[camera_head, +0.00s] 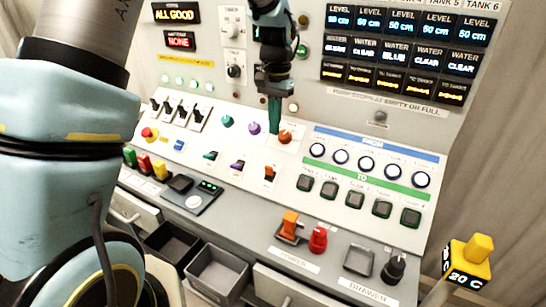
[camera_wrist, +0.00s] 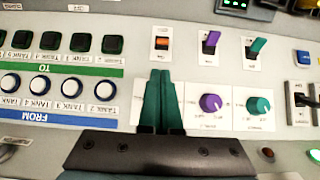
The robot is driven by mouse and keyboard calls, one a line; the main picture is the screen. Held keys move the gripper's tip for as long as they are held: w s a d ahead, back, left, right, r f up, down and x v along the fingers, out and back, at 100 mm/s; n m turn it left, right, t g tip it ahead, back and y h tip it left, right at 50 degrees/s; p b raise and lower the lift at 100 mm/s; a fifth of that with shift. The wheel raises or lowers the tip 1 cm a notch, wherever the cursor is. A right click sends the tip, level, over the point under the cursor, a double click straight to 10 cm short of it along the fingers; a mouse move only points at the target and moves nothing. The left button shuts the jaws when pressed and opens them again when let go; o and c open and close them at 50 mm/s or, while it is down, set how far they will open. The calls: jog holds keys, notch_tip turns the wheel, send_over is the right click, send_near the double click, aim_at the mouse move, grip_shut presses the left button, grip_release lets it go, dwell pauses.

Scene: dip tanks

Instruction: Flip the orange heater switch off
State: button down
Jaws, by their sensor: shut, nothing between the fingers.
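The small orange switch (camera_head: 269,173) is in the lower panel row, right of a purple switch (camera_head: 238,166) and a teal switch (camera_head: 210,156). In the wrist view the orange switch (camera_wrist: 162,43) sits on a white plate just beyond my fingertips, roughly in line with them. I cannot read from its tilt whether it is on or off. My gripper (camera_head: 274,128) has teal fingers closed together with nothing between them. In the wrist view my gripper (camera_wrist: 161,74) appears apart from the switch. An orange knob (camera_head: 285,137) lies beside the fingers in the head view; the fingers hide it in the wrist view.
A purple knob (camera_wrist: 211,103) and a teal knob (camera_wrist: 258,104) are beside my fingers. Round FROM buttons (camera_head: 340,157) and square TO buttons (camera_head: 355,199) are to the right. An orange lever (camera_head: 289,226) and a red knob (camera_head: 318,239) stand on the front ledge.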

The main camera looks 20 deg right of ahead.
aim_at(269, 171)
jog(key=f+p, duration=0.1)
jog(key=f, duration=0.2)
jog(key=f+p, duration=0.1)
jog(key=f, duration=0.6)
jog(key=shift+s+a+p, duration=0.2)
jog(key=shift+a+p, duration=0.05)
jog(key=shift+p, duration=0.15)
jog(key=shift+b, duration=0.4)
